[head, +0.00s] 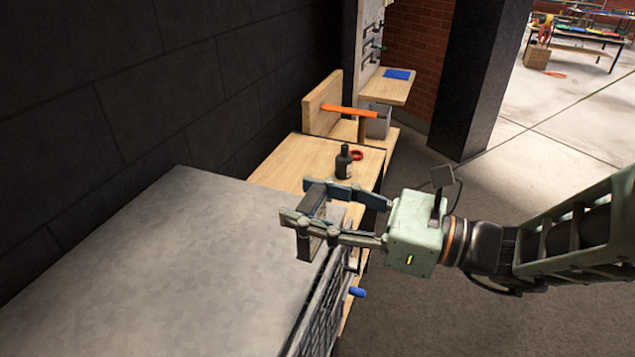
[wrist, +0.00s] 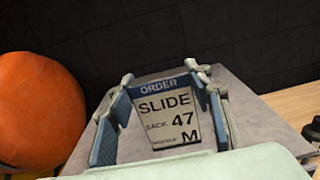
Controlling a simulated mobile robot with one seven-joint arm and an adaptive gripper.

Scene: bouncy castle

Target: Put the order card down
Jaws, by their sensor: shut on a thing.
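The order card (wrist: 165,115) shows in the wrist view between my fingers. It is a pale card with a blue top band reading "ORDER" and the words "SLIDE", "SACK 47" and "M". In the head view my gripper (head: 318,215) is shut on the card, whose dark edge-on side (head: 312,240) faces the camera. My gripper holds it over the right edge of a grey-topped surface (head: 180,260). The wrist view shows my gripper's fingers (wrist: 160,100) on both sides of the card. Whether the card touches the surface below cannot be told.
A wooden bench (head: 300,165) behind holds a dark bottle (head: 344,162) and a red ring (head: 357,154). An orange-handled tool (head: 349,112) lies farther back. A large orange round thing (wrist: 38,112) is at left in the wrist view. The grey top is mostly bare.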

